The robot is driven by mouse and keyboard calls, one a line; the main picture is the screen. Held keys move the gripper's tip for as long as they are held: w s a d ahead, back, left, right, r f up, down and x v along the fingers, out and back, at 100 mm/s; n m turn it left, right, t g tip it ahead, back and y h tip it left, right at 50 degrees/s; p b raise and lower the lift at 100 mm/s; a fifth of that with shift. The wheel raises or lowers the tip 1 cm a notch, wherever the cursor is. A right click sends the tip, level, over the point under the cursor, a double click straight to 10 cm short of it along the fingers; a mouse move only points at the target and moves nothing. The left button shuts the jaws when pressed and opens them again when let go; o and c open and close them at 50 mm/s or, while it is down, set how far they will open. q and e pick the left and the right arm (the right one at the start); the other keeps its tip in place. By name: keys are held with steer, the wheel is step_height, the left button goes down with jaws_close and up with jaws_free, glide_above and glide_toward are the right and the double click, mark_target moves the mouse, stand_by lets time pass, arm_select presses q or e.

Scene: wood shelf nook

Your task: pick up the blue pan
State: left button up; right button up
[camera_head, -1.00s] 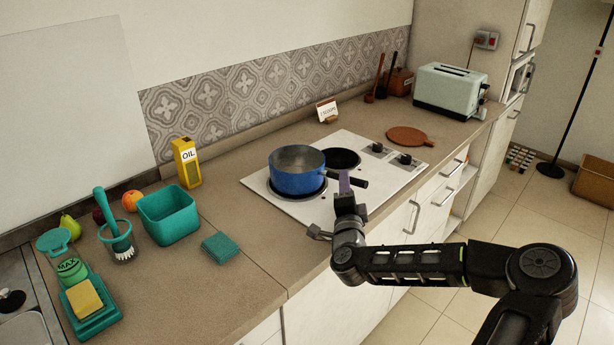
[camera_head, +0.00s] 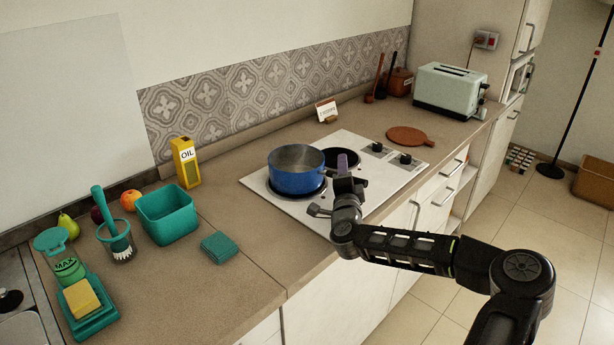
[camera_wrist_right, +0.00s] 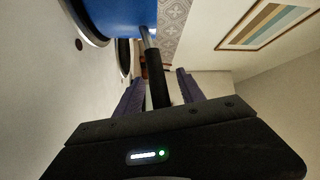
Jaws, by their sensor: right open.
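The blue pan (camera_head: 296,180) sits upright on the front left burner of the white stove in the head view. Its blue body (camera_wrist_right: 118,14) shows at the top of the right wrist view. The black pan handle (camera_wrist_right: 158,82) reaches back between the two purple fingers of my right gripper (camera_wrist_right: 158,90), which is open around it. In the head view my right gripper (camera_head: 343,164) is at the pan's right side and hides the handle. My left gripper is not in view.
The white stove (camera_head: 268,202) has a second burner (camera_head: 341,158) behind the pan and knobs at the right. A brown round board (camera_head: 408,137) lies beyond it.

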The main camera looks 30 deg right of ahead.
steer(key=shift+c, duration=0.3)
jaws_close()
stand_by(0.5)
stand_by(0.9)
steer(key=shift+r, duration=0.1)
